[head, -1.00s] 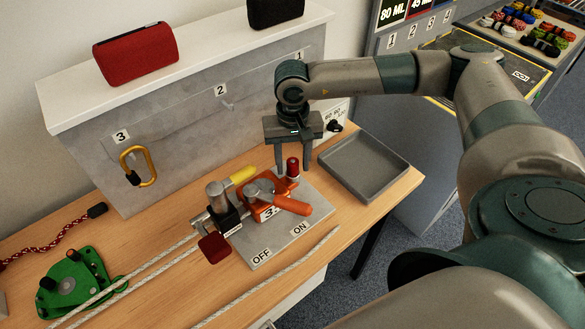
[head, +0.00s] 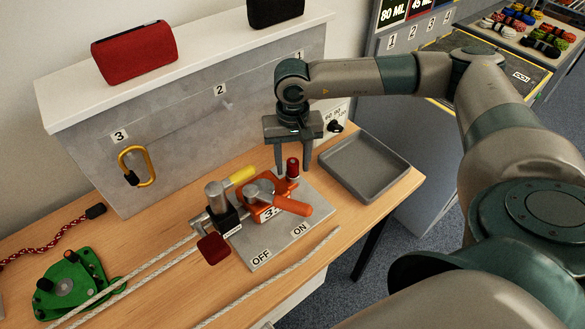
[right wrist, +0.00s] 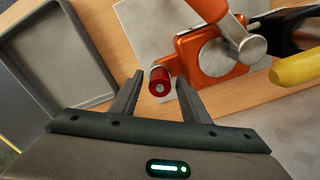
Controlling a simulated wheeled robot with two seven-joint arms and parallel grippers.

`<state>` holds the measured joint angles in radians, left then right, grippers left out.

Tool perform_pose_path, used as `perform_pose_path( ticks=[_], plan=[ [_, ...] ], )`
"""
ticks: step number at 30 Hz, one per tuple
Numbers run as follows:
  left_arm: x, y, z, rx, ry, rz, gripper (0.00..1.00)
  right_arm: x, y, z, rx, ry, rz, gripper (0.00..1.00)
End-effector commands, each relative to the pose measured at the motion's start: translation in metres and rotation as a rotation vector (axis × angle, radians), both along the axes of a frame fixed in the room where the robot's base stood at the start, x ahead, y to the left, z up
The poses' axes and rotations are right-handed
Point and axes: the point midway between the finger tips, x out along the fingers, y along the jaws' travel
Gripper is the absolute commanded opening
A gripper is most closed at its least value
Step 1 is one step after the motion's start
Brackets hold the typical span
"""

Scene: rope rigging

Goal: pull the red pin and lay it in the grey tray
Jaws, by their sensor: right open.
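The red pin (head: 293,168) stands upright at the far right corner of the orange device (head: 272,207) on the metal plate. In the right wrist view its round red head (right wrist: 159,86) shows between my fingertips. My right gripper (head: 293,172) is open and points down, with one finger on each side of the pin; I cannot tell whether either touches it. The grey tray (head: 402,167) lies empty to the right of the plate. It also shows in the right wrist view (right wrist: 108,50). My left gripper is out of view.
White ropes (head: 135,282) run left past a green device (head: 70,287). A grey panel (head: 190,140) stands behind.

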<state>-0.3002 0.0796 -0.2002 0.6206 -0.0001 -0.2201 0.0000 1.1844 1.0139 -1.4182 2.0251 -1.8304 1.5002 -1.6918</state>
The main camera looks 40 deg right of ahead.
Motion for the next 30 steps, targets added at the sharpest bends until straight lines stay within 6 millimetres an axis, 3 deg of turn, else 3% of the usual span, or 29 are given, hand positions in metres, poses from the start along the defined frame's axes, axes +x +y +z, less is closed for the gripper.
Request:
perform_pose_path(
  ticks=[23, 29, 30],
  plan=[
    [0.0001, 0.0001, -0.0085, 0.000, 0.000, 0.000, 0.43, -0.0002, -0.0004, 0.0000, 0.000, 0.000, 0.000, 0.42],
    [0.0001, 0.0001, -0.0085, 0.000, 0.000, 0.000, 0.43, -0.0002, -0.0004, -0.0001, -0.001, 0.000, 0.000, 0.00],
    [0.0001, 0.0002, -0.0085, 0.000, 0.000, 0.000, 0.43, -0.0002, -0.0004, -0.0001, -0.001, 0.000, 0.000, 0.00]
  ],
)
